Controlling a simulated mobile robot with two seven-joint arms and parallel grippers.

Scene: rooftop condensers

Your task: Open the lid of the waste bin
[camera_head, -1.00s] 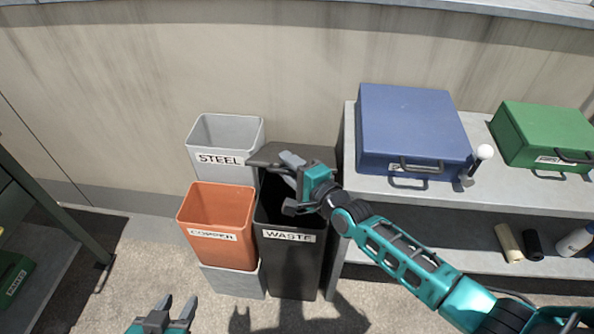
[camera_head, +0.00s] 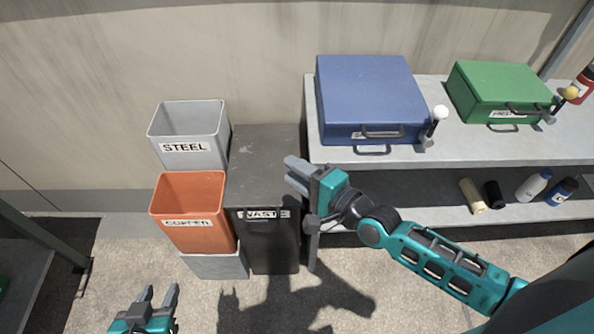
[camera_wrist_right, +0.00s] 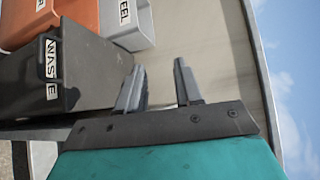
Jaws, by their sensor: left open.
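The black waste bin (camera_head: 268,250) stands on the ground beside the shelf bench, its label facing me. Its dark grey lid (camera_head: 265,155) lies flat over the top, and no opening shows. The bin also shows in the right wrist view (camera_wrist_right: 50,100), turned sideways. My right gripper (camera_head: 289,175) is at the right edge of the lid, near the bench; its fingers are apart and empty, as the right wrist view (camera_wrist_right: 158,80) shows. I cannot tell whether it touches the lid. My left gripper (camera_head: 158,292) is open and empty, low in front of the bins.
An orange copper bin (camera_head: 195,240) stands left of the waste bin, with a grey steel bin (camera_head: 190,155) behind it. The bench (camera_head: 460,150) on the right carries a blue case (camera_head: 368,95) and a green case (camera_head: 500,90). Several bottles lie on its lower shelf.

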